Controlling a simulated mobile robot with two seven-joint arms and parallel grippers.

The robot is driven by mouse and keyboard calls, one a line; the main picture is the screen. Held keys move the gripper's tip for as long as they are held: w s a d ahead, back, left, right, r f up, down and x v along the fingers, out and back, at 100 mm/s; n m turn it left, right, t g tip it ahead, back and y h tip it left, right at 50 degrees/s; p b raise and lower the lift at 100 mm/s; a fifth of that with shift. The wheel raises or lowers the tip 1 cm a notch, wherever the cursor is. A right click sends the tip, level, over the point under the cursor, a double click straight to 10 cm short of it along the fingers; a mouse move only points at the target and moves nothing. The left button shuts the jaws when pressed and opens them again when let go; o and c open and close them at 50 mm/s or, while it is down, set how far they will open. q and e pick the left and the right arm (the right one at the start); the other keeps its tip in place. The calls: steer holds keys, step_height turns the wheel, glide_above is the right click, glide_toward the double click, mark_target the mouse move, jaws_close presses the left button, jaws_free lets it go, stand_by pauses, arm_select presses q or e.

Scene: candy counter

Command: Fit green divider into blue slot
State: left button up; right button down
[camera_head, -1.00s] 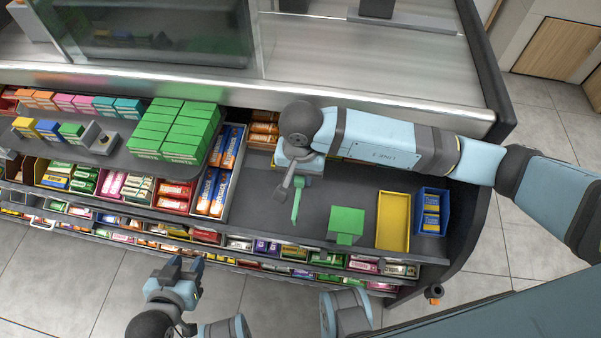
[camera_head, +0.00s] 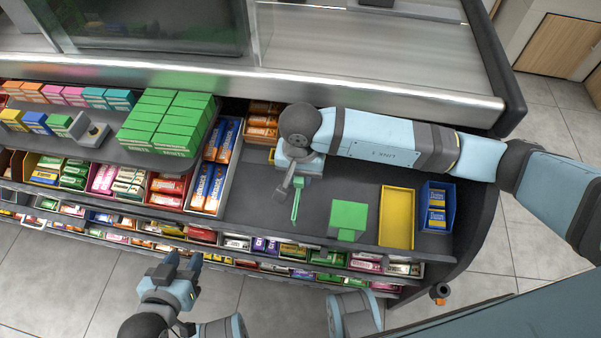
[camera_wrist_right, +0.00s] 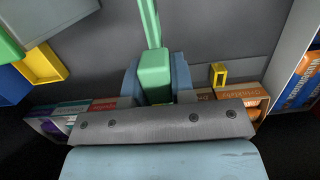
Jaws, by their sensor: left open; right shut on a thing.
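The green divider (camera_head: 297,200) is a thin green bar with a thicker grip block. My right gripper (camera_head: 291,178) is shut on it and holds it over the grey shelf, left of a green block (camera_head: 348,218). In the right wrist view, the grip block (camera_wrist_right: 154,73) sits between the fingers and the thin bar runs up out of frame. A blue bin (camera_head: 449,207) with blue and yellow packs stands at the shelf's right end. I cannot make out a separate blue slot. My left gripper (camera_head: 183,266) is open and empty, in front of the shelves.
A yellow tray (camera_head: 397,218) lies between the green block and the blue bin. Orange and blue boxes (camera_head: 208,187) stand left of the bare shelf. A small yellow bracket (camera_wrist_right: 218,74) shows near the back orange boxes. My right arm passes over the shelf's rear.

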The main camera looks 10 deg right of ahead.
steer(key=shift+b, duration=0.3)
steer(key=shift+b, duration=0.3)
stand_by(0.5)
stand_by(0.7)
steer(key=shift+r, duration=0.3)
steer(key=shift+d+b, duration=0.1)
steer(key=shift+b, duration=0.2)
steer(key=shift+f, duration=0.1)
steer(key=shift+f+b, duration=0.3)
steer(key=shift+b, duration=0.2)
